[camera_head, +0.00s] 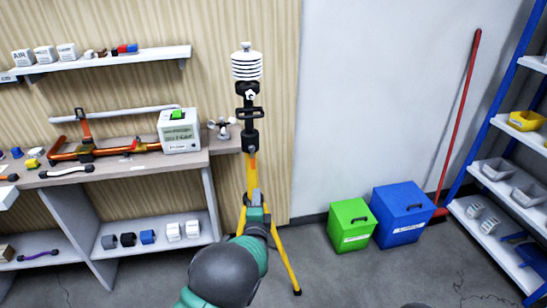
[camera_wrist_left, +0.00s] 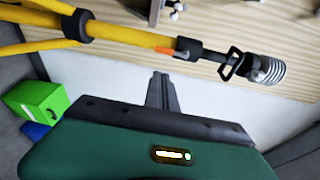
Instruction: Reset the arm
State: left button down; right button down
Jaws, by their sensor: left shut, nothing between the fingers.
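My left arm reaches up from the bottom of the head view. Its gripper (camera_head: 255,196) appears in front of the tripod's lower part, and I cannot tell whether they touch. In the left wrist view the two fingers (camera_wrist_left: 162,88) are together and empty, with the tripod beyond them. The yellow tripod (camera_head: 251,172) stands upright on the floor and carries a white ribbed sensor (camera_head: 247,66) on top. The sensor also shows at the right of the left wrist view (camera_wrist_left: 270,71). My right gripper is not in view.
A workbench (camera_head: 128,168) at left holds a white device (camera_head: 179,131) and orange tools. A wall shelf (camera_head: 110,61) hangs above. Green (camera_head: 351,225) and blue (camera_head: 403,214) boxes stand on the floor at right, near a red broom (camera_head: 459,120) and a blue rack (camera_head: 497,80).

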pick_arm(q)
jog(key=s+a+r+n+g+p, duration=0.1)
jog(key=s+n+g, duration=0.4)
jog(key=s, duration=0.7)
jog(key=s+a+r+n+g+h+p, duration=0.1)
jog(key=s+a+n+g+p, duration=0.2)
jog(key=s, duration=0.9)
jog(key=s+a+r+n+g+h+p, duration=0.1)
jog(key=s+a+n+g+p, duration=0.2)
jog(key=s+n+g+p, duration=0.4)
jog(key=s+n, duration=0.1)
jog(key=s, duration=0.4)
jog(key=shift+s+r+n, duration=0.25)
jog(key=shift+r+n, duration=0.05)
jog(key=shift+n, duration=0.1)
jog(key=shift+d, duration=0.15)
